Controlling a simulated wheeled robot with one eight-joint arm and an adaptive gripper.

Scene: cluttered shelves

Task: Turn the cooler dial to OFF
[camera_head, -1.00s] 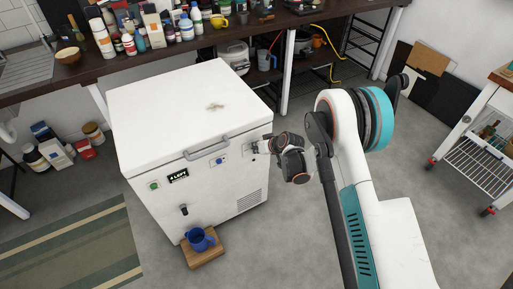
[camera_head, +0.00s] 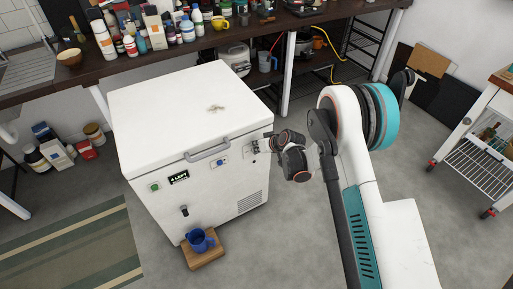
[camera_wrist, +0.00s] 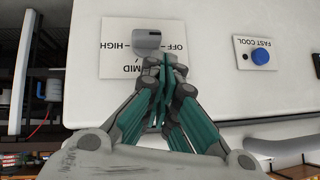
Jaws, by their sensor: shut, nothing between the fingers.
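The white chest cooler (camera_head: 185,115) stands on the floor left of my arm. Its dial is a grey knob (camera_wrist: 147,38) on a white plate (camera_wrist: 112,62) at the front face's right end. The wrist view shows the plate upside down, with HIGH left, OFF right and MID below. I cannot tell which mark the dial points to. My gripper (camera_wrist: 165,66) is shut and empty, its fingertips over the plate just below and right of the knob. Contact with the knob cannot be told. In the head view, my gripper (camera_head: 270,136) is at the cooler's right front.
A blue FAST COOL button (camera_wrist: 261,57) sits beside the dial plate. A handle (camera_head: 208,151) juts from the lid's front edge. A blue mug (camera_head: 199,240) stands on a wooden block below. Cluttered shelves (camera_head: 300,15) are behind; a wheeled cart (camera_head: 490,140) is at right.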

